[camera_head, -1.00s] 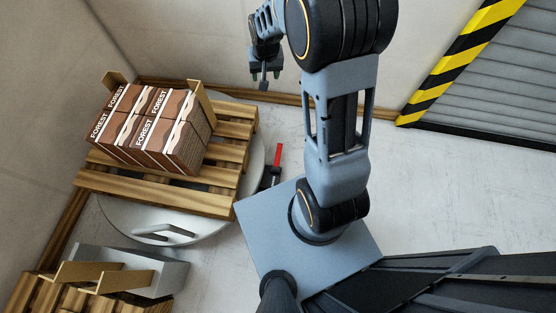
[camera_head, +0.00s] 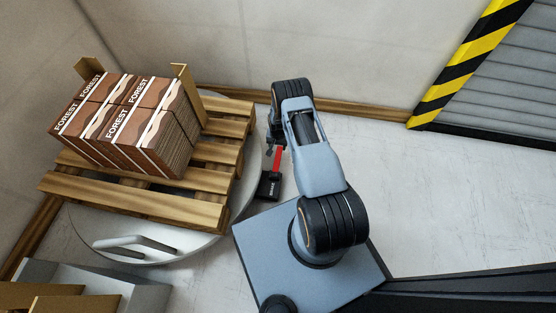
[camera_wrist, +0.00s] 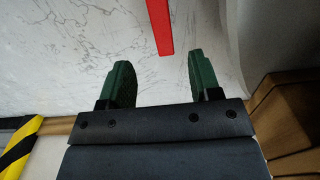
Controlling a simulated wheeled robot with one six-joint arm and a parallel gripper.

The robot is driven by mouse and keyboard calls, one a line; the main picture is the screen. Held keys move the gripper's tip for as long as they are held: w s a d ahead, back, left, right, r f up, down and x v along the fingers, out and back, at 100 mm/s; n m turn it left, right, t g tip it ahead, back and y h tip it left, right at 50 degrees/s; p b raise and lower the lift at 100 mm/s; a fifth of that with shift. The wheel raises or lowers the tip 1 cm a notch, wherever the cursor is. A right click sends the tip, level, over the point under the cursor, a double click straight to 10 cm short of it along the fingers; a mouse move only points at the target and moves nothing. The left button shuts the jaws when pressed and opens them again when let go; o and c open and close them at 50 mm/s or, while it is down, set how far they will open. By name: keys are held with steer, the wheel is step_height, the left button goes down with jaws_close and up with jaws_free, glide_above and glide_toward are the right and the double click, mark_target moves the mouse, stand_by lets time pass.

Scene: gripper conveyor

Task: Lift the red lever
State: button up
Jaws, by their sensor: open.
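The red lever (camera_head: 277,161) rises from a small black base (camera_head: 269,186) on the floor, beside the round turntable's right edge. In the wrist view the red lever (camera_wrist: 160,25) comes down from the top edge and ends just beyond and between my fingertips. My gripper (camera_wrist: 158,72) is open, with its two green fingers apart and nothing between them. In the head view my gripper (camera_head: 272,149) is small and partly hidden by my arm, close to the lever's upper end. I cannot tell whether it touches the lever.
A wooden pallet (camera_head: 130,200) with several brown FOREST boxes (camera_head: 135,120) stands on the round grey turntable (camera_head: 190,245) at left. The back wall has a wooden skirting (camera_head: 350,105). A shutter with yellow-black striping (camera_head: 470,65) is at right. Floor on the right is clear.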

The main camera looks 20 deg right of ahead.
mark_target(278, 158)
step_height(278, 158, down, 12)
steer(key=b, duration=0.5)
steer(key=shift+s, duration=0.1)
jaws_close()
stand_by(0.4)
